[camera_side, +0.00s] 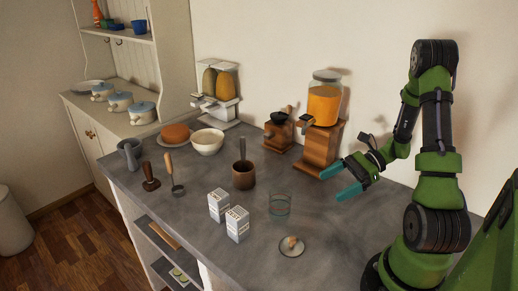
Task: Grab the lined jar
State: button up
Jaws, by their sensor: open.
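My gripper (341,182) hangs above the counter to the right of the glass and a little higher in the picture. Its two teal fingers are spread, empty and apart from the glass.
A wooden dispenser (320,150) with an orange-filled jar (324,104) stands behind my gripper. The counter between glass and gripper is clear.

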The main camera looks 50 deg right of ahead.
jog(key=shift+w+a+r, duration=0.1)
jog(key=shift+w+r, duration=0.25)
jog(key=shift+w, duration=0.05)
send_near(270, 210)
jog(key=shift+w+a+f, duration=0.15)
jog(key=shift+a+f, duration=0.15)
jog(key=shift+f, duration=0.45)
jog(key=shift+w+x, duration=0.25)
jog(key=shift+x, duration=2.7)
jog(key=shift+d+r, duration=0.1)
jog(key=shift+c, duration=0.3)
jog(key=shift+w, duration=0.1)
jog(key=c, duration=1.4)
jog(key=shift+r, duration=0.1)
